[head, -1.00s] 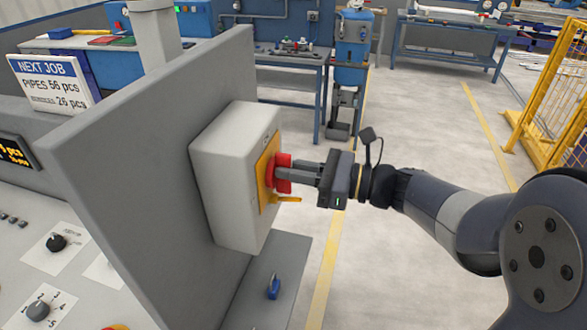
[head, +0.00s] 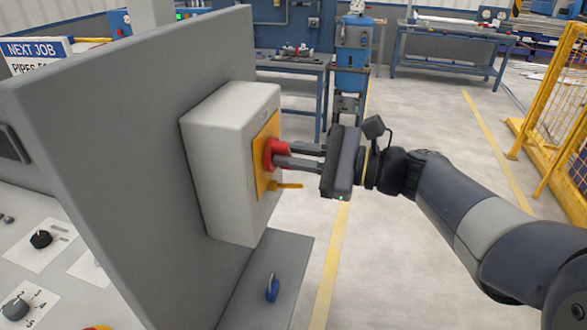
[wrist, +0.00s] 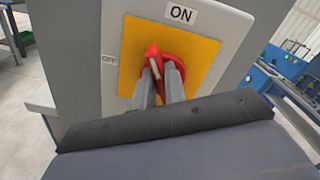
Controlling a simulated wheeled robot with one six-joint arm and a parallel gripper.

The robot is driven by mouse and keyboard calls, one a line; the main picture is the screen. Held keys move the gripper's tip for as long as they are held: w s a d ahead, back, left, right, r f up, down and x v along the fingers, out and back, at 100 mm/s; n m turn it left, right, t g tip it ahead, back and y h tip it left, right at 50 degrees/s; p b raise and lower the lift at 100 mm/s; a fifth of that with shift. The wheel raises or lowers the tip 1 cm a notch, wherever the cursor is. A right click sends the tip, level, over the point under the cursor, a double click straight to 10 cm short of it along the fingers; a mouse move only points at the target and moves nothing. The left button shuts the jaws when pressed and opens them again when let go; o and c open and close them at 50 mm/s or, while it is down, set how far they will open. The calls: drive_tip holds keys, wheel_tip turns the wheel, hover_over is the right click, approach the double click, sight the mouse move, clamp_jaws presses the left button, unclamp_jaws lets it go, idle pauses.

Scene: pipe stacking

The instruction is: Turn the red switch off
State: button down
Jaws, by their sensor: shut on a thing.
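The red switch (head: 269,153) is a rotary knob on a yellow plate (head: 262,185) on the front of a light grey box (head: 215,165). In the wrist view, the knob's red handle (wrist: 154,62) stands tilted between the two fingers. An ON label (wrist: 181,14) is above the plate and an OFF label (wrist: 108,60) is at its left. My gripper (head: 283,154) reaches in from the right and is shut on the handle. The fingers hide part of the knob, so its exact angle is hard to tell.
The box is fixed to a grey upright panel (head: 120,130). A yellow tab (head: 288,185) sticks out below the knob. A blue knob (head: 272,288) is on the ledge below. The floor to the right is open, up to a yellow mesh fence (head: 555,130).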

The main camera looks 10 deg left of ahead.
drive_tip(key=shift+s+f+n+b, duration=0.1)
drive_tip(key=shift+f+n+b, duration=0.15)
drive_tip(key=shift+n+b, duration=1.85)
drive_tip(key=shift+s+f+n+b, duration=0.15)
drive_tip(key=shift+f+n+b, duration=0.1)
drive_tip(key=shift+n+b, duration=1.85)
drive_tip(key=shift+s+f+n+b, duration=0.1)
drive_tip(key=shift+f+n+b, duration=0.15)
drive_tip(key=shift+n+b, duration=1.85)
drive_tip(key=shift+r+m+b, duration=0.1)
drive_tip(key=shift+m+b, duration=0.2)
drive_tip(key=shift+b, duration=0.45)
drive_tip(key=c, duration=1.5)
unclamp_jaws()
drive_tip(key=shift+o, duration=0.2)
drive_tip(key=d, duration=1)
drive_tip(key=shift+s+d, duration=0.35)
drive_tip(key=shift+s, duration=0.05)
